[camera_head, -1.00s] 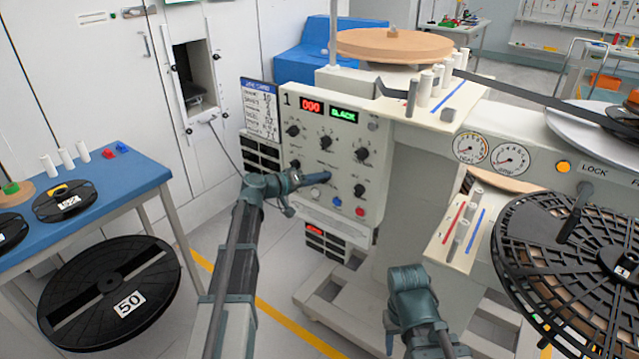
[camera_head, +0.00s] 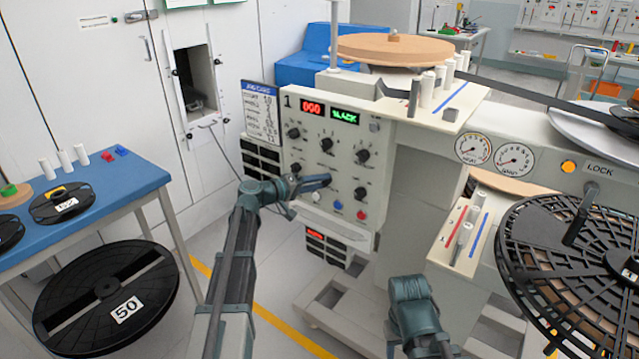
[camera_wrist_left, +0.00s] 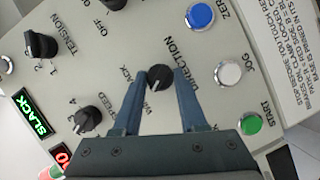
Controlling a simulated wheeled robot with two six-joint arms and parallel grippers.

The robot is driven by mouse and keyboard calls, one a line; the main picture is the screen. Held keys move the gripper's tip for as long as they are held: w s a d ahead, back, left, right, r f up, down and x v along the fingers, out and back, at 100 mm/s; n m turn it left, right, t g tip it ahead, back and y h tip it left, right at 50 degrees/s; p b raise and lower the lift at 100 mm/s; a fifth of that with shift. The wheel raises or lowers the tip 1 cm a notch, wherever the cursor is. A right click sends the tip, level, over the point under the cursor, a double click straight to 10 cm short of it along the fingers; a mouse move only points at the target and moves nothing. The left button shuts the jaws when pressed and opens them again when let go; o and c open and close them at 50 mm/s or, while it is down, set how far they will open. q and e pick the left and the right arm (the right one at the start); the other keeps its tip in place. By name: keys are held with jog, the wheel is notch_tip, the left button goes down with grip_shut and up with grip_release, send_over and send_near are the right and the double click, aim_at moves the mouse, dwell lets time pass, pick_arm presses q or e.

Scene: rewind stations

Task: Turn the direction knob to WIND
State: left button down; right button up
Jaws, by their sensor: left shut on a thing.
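The direction knob (camera_wrist_left: 160,77) is a small black knob on the grey control panel (camera_head: 345,128), beside the printed word DIRECTION in the left wrist view. My left gripper (camera_wrist_left: 160,74) has its two blue fingers on either side of the knob and is shut on it. A light mark on the knob points toward the lower left of that view, near partly covered lettering.
Close by are the speed knob (camera_wrist_left: 88,119), tension knob (camera_wrist_left: 40,44), white JOG button (camera_wrist_left: 228,74), blue button (camera_wrist_left: 200,15) and green START button (camera_wrist_left: 250,123). A blue table (camera_head: 125,182) stands left, and a large black reel (camera_head: 540,235) right.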

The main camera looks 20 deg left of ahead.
pick_arm(q)
jog(key=shift+c, duration=2.2)
grip_release()
jog(key=p+v, duration=0.2)
jog(key=v, duration=1.2)
jog(key=shift+d, duration=0.1)
jog(key=s+d+m+g+y+p, duration=0.1)
jog(key=s+d+m+g+p, duration=0.2)
jog(key=d, duration=0.4)
jog(key=s+d+f+g+y+p, duration=0.1)
jog(key=s+d+g+p, duration=0.3)
jog(key=d, duration=0.4)
jog(key=s+d+m+g+y+p, duration=0.1)
jog(key=s+d+m+g+p, duration=0.1)
jog(key=s+d+p, duration=0.35)
jog(key=s+d+r+m+g+y+p, duration=0.1)
jog(key=s+d+r+m+y+p, duration=0.1)
jog(key=s, duration=0.4)
jog(key=s+d+r+m+g+y+p, duration=0.2)
jog(key=s+d+y+p, duration=0.2)
jog(key=s+y+p, duration=0.3)
jog(key=shift+s, duration=0.35)
